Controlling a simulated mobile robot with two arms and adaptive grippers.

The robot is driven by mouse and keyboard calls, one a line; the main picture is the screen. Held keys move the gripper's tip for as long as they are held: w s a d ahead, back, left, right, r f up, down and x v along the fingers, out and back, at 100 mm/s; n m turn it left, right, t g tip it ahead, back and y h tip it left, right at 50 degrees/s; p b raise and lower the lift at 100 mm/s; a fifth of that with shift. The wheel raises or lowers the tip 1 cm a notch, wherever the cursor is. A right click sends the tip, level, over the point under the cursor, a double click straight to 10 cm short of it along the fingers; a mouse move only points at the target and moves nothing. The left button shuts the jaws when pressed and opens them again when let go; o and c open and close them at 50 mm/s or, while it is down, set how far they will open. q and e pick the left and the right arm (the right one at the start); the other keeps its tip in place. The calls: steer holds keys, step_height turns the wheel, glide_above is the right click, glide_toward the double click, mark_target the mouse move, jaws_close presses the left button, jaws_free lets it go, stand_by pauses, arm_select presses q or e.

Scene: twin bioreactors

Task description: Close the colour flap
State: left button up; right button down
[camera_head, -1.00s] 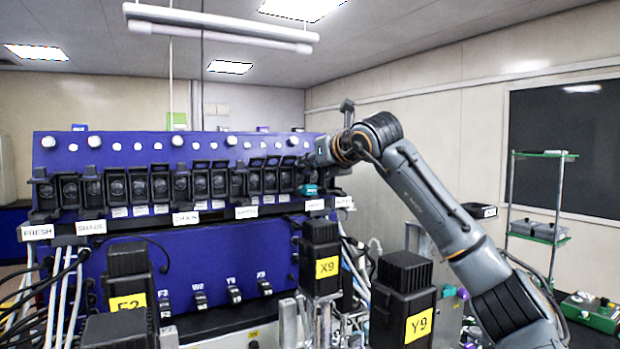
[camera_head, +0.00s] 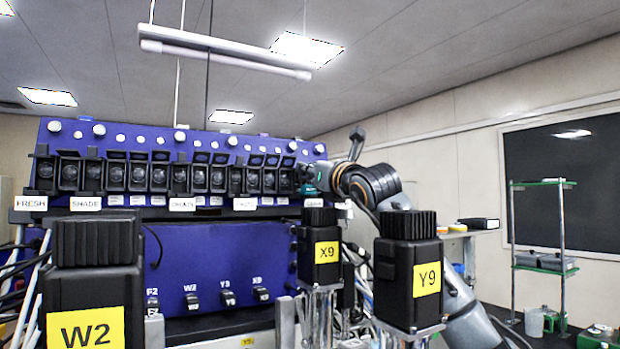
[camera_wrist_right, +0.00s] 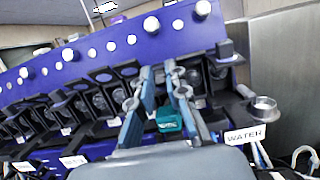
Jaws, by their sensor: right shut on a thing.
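The blue panel (camera_head: 130,135) carries a row of black sockets with raised dark flaps. My right gripper (camera_wrist_right: 160,72) is at the row's right end, with its two fingers close together at flap height. They appear shut on the colour flap, which is mostly hidden between them. A teal block (camera_wrist_right: 168,120) shows between and below the fingers; it also shows beside the gripper in the head view (camera_head: 308,187). The label under this spot is partly covered and cannot be read. My left gripper is not in view.
The WATER label (camera_wrist_right: 245,135) and a metal cup (camera_wrist_right: 264,106) are right of the gripper. Black-capped units marked W2 (camera_head: 85,320), X9 (camera_head: 326,252) and Y9 (camera_head: 427,280) stand in front. A shelf rack (camera_head: 542,230) stands at the right.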

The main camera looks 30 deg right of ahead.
stand_by(0.4)
steer(key=c, duration=1.3)
jaws_free()
steer(key=shift+v, duration=3.7)
